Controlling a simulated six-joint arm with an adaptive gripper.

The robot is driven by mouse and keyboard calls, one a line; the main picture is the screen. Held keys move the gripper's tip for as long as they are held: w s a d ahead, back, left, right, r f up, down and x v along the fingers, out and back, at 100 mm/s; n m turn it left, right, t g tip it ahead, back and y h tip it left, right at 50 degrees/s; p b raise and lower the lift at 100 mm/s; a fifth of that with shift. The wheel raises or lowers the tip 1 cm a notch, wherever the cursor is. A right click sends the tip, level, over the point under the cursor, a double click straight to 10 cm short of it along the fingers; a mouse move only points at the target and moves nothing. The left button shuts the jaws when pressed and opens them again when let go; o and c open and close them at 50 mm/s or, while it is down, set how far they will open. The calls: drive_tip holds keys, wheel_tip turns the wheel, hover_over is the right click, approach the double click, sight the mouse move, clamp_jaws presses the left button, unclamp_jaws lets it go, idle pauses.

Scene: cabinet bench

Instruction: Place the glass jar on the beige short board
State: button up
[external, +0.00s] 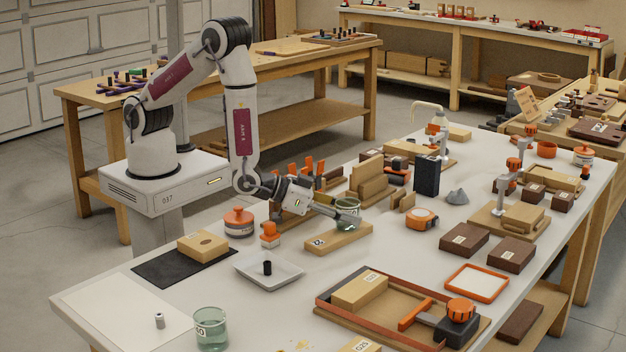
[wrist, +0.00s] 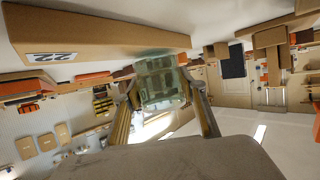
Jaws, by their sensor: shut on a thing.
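My gripper (external: 345,218) is shut on a clear greenish glass jar (external: 347,207). The jar also shows between my two fingers in the wrist view (wrist: 158,80). In the external view the jar appears upright at the right end of a beige short board (external: 338,239), which has a white number label. The board spans the upper left of the wrist view (wrist: 120,35). I cannot tell whether the jar's base touches the board or is just above it. My fingers partly cover the jar's lower part.
A second glass vessel (external: 211,331) stands at the front left. A white tray (external: 289,274) with a black piece and an orange-lidded pot (external: 239,222) are left of the board. A tape measure (external: 422,219) and beige blocks (external: 371,181) are right and behind. Bare table lies in front.

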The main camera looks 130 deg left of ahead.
drive_tip(key=shift+f, duration=0.15)
drive_tip(key=o, duration=1.2)
drive_tip(key=shift+v, duration=3.8)
drive_tip(key=shift+w, duration=0.1)
